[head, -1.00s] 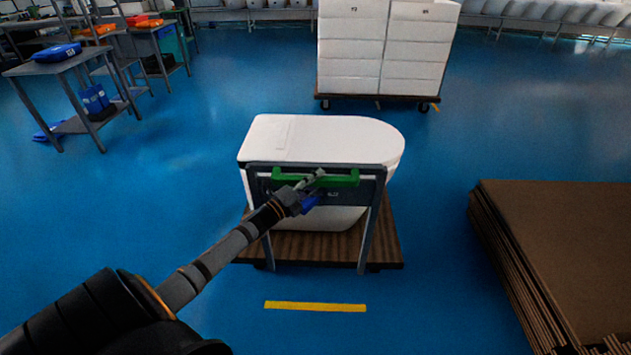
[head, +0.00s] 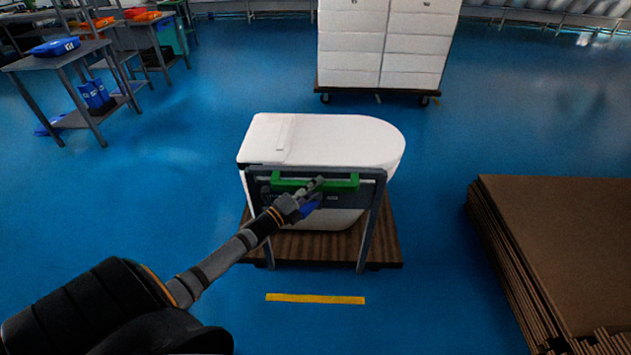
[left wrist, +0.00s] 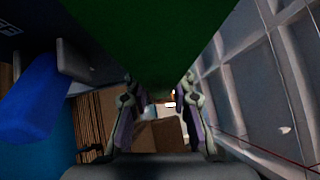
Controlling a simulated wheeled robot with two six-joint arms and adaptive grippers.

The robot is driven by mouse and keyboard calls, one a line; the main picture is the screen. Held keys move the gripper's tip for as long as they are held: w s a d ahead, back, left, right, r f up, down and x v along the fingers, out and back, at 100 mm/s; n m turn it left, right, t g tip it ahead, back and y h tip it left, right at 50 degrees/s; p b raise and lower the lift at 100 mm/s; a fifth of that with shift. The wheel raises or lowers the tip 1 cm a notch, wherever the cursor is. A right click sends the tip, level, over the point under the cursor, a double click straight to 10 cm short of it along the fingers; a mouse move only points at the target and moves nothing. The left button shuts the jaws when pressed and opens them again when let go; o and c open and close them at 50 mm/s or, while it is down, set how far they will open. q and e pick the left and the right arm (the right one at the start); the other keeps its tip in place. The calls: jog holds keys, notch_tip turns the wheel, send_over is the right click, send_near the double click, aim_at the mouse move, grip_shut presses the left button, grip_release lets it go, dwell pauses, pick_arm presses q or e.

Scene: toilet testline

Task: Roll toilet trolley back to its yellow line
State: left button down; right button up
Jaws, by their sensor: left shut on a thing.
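The toilet trolley (head: 295,246) is a low brown wooden platform with a grey metal push frame (head: 370,225). A white toilet (head: 335,140) stands on it. A green handle (head: 345,182) runs across the top of the frame and fills the upper part of the left wrist view (left wrist: 150,40). My left gripper (head: 316,186) is shut on the green handle. The yellow line (head: 315,299) lies on the blue floor in front of the trolley's near edge, with a strip of bare floor between them. My right gripper is not in view.
A stack of brown cardboard sheets (head: 560,250) stands to the right. A cart of white boxes (head: 385,45) stands behind the trolley. Grey tables (head: 70,60) with blue bins are at the left. The floor around the yellow line is clear.

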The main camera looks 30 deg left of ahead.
pick_arm(q)
jog(key=c, duration=1.1)
grip_release()
jog(key=shift+s, duration=0.1)
jog(key=v, duration=1.2)
jog(key=s+a+f+n+g+y+p, duration=0.1)
jog(key=s+a+f+n+g+y, duration=0.2)
jog(key=f, duration=0.6)
jog(key=s+a+f+n+g+y+p, duration=0.1)
jog(key=s+f+n+g+y+p, duration=0.1)
jog(key=s+f+n, duration=0.45)
jog(key=s+a+f+n+g+y+p, duration=0.1)
jog(key=s+a+f+n+g+y, duration=0.15)
jog(key=f, duration=0.85)
jog(key=s+d+f+n+g, duration=0.3)
jog(key=s+d+f, duration=0.2)
jog(key=s, duration=0.2)
jog(key=s+d+f+n+g+h+p, duration=0.1)
jog(key=s+d+f+n+g, duration=0.2)
jog(key=s, duration=0.5)
jog(key=s+d+f+n+g+h+p, duration=0.1)
jog(key=s+d+f+n+g, duration=0.3)
jog(key=s+d+f, duration=0.4)
jog(key=shift+s+d, duration=0.2)
jog(key=shift+d, duration=0.1)
